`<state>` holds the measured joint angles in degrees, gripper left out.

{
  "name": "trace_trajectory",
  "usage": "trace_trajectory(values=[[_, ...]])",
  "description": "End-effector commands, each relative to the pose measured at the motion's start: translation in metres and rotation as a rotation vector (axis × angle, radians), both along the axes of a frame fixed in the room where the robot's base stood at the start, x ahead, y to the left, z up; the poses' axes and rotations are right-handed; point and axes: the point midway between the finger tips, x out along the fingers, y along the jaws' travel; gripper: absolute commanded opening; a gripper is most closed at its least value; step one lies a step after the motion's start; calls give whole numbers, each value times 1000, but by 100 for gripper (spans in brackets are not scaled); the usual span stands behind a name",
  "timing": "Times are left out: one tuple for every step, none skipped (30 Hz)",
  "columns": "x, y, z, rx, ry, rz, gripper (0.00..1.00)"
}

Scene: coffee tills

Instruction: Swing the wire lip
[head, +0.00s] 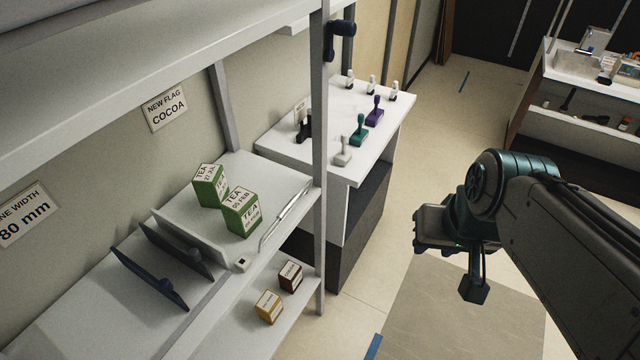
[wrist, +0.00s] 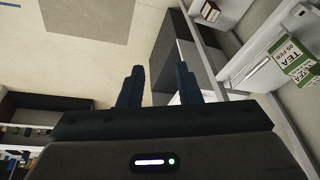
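The wire lip (head: 287,214) is a thin pale wire frame along the front edge of the upper shelf, beside the green tea boxes. Whether it stands up or lies down is hard to tell. A small white block with a dark spot (head: 241,263) sits at the shelf's front edge near the lip's closer end.
A grey upright post (head: 318,170) stands at the shelf's far end. Dark blue dividers (head: 150,278) stand on the shelf's near part. Brown and yellow boxes (head: 290,277) (head: 268,306) sit below. A white counter with stamps (head: 343,172) is behind. Floor around my gripper is clear.

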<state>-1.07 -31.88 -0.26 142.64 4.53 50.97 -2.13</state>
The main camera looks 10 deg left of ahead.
Motion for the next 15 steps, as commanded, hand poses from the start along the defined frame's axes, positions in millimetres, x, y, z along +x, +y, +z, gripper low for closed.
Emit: trace_trajectory(values=[[5, 12, -10, 49, 17, 11, 31], [9, 20, -15, 86, 27, 17, 31], [15, 33, -21, 142, 41, 22, 31], [20, 43, -26, 188, 52, 26, 31], [26, 54, -31, 234, 63, 27, 31], [33, 68, -37, 300, 79, 26, 31], [40, 79, -41, 348, 88, 21, 31], [47, 89, -45, 393, 97, 17, 31], [55, 102, -50, 453, 108, 8, 31], [62, 111, -54, 496, 115, -2, 31], [69, 121, -58, 538, 121, -12, 31], [79, 133, -64, 592, 127, -30, 31], [87, 142, -68, 629, 132, -43, 31], [94, 150, -73, 664, 136, -56, 31], [103, 160, -78, 705, 139, -77, 31]])
